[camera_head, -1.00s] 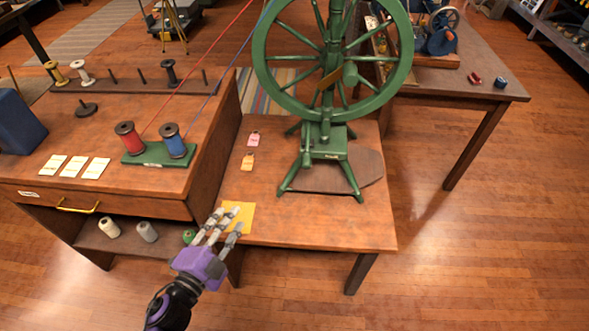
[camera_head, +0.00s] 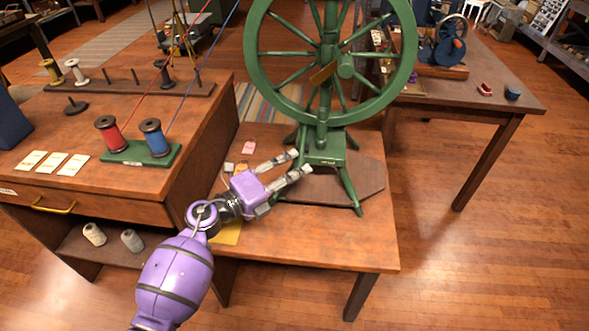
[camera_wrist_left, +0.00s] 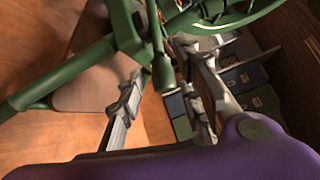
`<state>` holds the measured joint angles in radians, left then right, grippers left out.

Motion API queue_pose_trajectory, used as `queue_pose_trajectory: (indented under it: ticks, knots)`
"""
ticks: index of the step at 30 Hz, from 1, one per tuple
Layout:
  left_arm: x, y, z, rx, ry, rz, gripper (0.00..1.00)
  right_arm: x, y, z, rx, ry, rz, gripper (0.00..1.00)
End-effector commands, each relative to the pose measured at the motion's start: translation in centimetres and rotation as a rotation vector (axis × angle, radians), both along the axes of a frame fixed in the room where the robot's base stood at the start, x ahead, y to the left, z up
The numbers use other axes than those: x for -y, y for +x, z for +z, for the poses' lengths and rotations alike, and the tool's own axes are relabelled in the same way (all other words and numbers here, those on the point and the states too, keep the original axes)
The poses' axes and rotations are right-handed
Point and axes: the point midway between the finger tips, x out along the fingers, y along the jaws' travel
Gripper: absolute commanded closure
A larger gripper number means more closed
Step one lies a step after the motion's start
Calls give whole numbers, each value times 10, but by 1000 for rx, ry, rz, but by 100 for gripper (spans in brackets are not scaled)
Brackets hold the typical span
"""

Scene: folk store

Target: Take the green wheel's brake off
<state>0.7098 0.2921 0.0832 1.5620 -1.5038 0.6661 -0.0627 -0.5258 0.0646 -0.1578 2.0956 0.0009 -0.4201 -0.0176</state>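The green wheel (camera_head: 256,82) stands upright on its green stand (camera_head: 325,148) on the lower wooden table (camera_head: 300,240). A brown slat (camera_head: 324,73) sits by its hub; I cannot tell whether this is the brake. My left gripper (camera_head: 300,162) is open, with its fingertips at the left side of the stand, below the rim. In the left wrist view my gripper's fingers (camera_wrist_left: 163,72) are spread, and a green rod (camera_wrist_left: 163,74) shows between them. Contact cannot be made out. My right gripper is not in view.
A higher desk (camera_head: 60,120) on the left holds a red spool (camera_head: 110,134) and a blue spool (camera_head: 154,138), with threads rising from them. A pink tag (camera_head: 249,146) and a yellow sheet (camera_head: 228,232) lie near my arm. Another table (camera_head: 480,101) stands at right.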

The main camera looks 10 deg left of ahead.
Motion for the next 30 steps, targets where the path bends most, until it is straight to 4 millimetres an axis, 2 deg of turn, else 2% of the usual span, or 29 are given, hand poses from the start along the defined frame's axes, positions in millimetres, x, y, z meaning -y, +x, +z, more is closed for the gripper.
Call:
queue_pose_trajectory:
  ticks: [11, 19, 30]
  knots:
    - [6, 6, 0, -1, -1, 0, 67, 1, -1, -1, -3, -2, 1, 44]
    - [6, 6, -1, -2, -1, 1, 100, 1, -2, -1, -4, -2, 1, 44]
    - [5, 5, -2, -10, 1, 1, 100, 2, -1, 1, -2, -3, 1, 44]
